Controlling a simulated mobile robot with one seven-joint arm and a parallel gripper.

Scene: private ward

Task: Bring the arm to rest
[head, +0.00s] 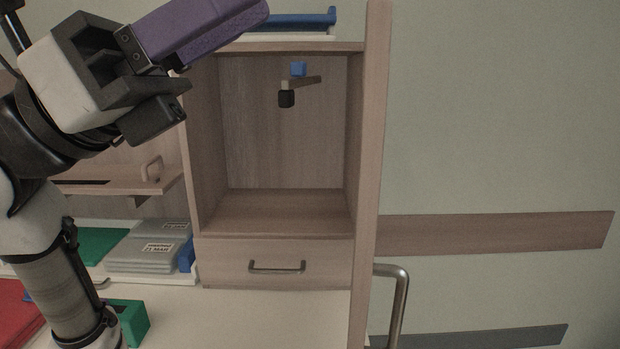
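My arm comes up along the left side of the head view and bends to the right at the top. My gripper (150,80) is at the upper left, in front of the left side of an open wooden cabinet (366,180). A long purple block-like part (200,30) extends from the black wrist parts toward the upper right. I cannot tell whether it is part of the gripper or something held. No clear pair of fingertips shows, so its opening cannot be read.
Below are a drawer (275,265) and a white worktop (240,320). Grey boxes (150,250) and a green block (130,320) are near my arm. A metal rail (398,300) stands right of the cabinet.

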